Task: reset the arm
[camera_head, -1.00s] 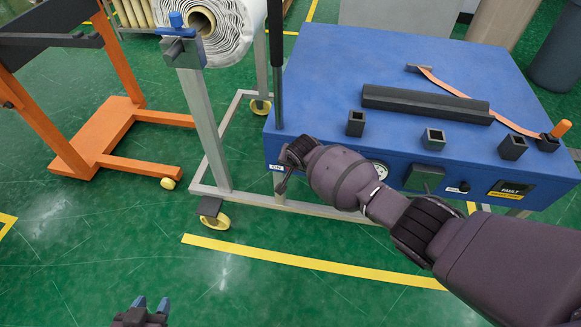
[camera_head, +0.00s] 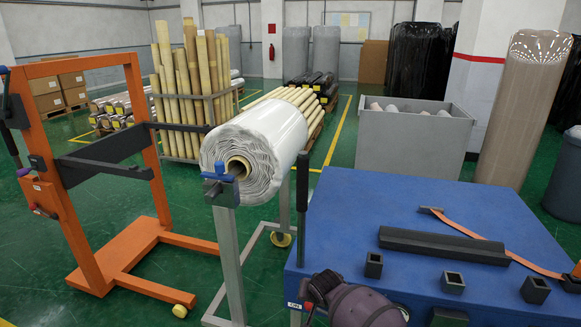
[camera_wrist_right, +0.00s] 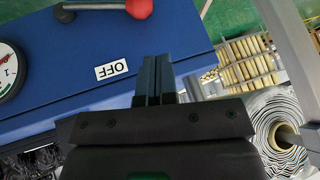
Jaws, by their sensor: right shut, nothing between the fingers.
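My right arm (camera_head: 365,308) shows at the bottom edge of the head view, beside the front left corner of the blue machine table (camera_head: 440,225). Its fingers cannot be made out there. In the right wrist view the right gripper (camera_wrist_right: 158,80) has its two dark fingers together, with nothing between them. They lie in front of the blue machine's face, near a white OFF label (camera_wrist_right: 111,70). A lever with a red knob (camera_wrist_right: 139,8) is above them in that view. My left gripper is not in view.
A white wrapped roll (camera_head: 265,135) rests on a grey stand (camera_head: 230,260) left of the table. An orange lifting frame (camera_head: 150,225) stands farther left. A grey bin (camera_head: 415,145) is behind the table. Green floor is open between stand and frame.

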